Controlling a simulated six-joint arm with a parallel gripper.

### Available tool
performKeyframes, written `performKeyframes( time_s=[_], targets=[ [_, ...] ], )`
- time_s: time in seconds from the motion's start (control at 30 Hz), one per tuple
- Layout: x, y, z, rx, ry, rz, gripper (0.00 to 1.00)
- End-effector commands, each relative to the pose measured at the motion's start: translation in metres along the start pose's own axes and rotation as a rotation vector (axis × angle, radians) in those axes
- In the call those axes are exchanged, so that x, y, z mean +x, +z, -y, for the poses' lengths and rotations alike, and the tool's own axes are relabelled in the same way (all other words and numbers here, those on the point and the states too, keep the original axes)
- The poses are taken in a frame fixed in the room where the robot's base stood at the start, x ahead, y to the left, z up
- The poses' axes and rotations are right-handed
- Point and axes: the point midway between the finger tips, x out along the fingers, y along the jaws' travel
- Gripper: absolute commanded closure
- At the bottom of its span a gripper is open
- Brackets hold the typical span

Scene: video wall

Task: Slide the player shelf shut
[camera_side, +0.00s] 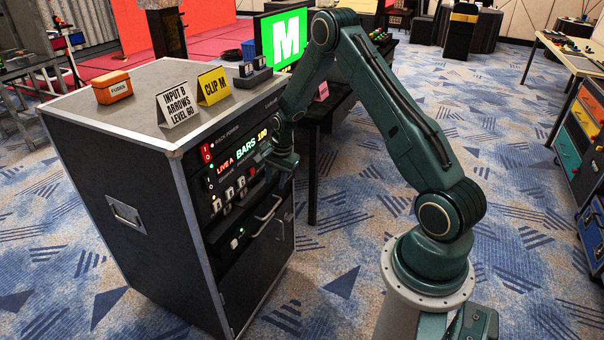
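A black rack cabinet (115,190) with metal edges stands left of my arm, its front facing right. On its front, below a row of plugs and switches, is a dark unit with a green light (240,232) and a silver bar handle (268,208). This looks like the player shelf; how far it is pulled out is hard to tell. My gripper (268,158) is at the upper front of the rack, beside the lit "LIVE A BARS" panel (238,155) and above the handle. It looks apart from the handle. Its fingers are small and dark, so their opening is unclear.
On the rack top stand an orange box (112,87), a white card (178,102), a yellow "CLIP M" card (213,85) and a small dark device (252,76). A green "M" screen (284,38) is behind. Carpet in front of the rack is clear.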

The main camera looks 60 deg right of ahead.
Motion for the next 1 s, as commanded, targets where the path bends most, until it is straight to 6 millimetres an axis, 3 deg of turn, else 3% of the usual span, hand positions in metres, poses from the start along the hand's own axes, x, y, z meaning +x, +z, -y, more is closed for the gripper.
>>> performKeyframes(
  time_s=[0.2,0.5,0.53,0.7,1.0],
  targets=[
    [-0.013,0.0,0.0,0.0,0.0,0.0,0.67],
    [-0.014,0.0,0.0,0.0,0.0,0.0,0.67],
    [-0.014,0.0,0.0,0.0,0.0,0.0,0.69],
    [-0.011,-0.001,-0.003,-0.006,-0.007,0.008,1.0],
    [0.017,-0.014,-0.03,-0.066,-0.152,0.08,1.0]
  ],
)
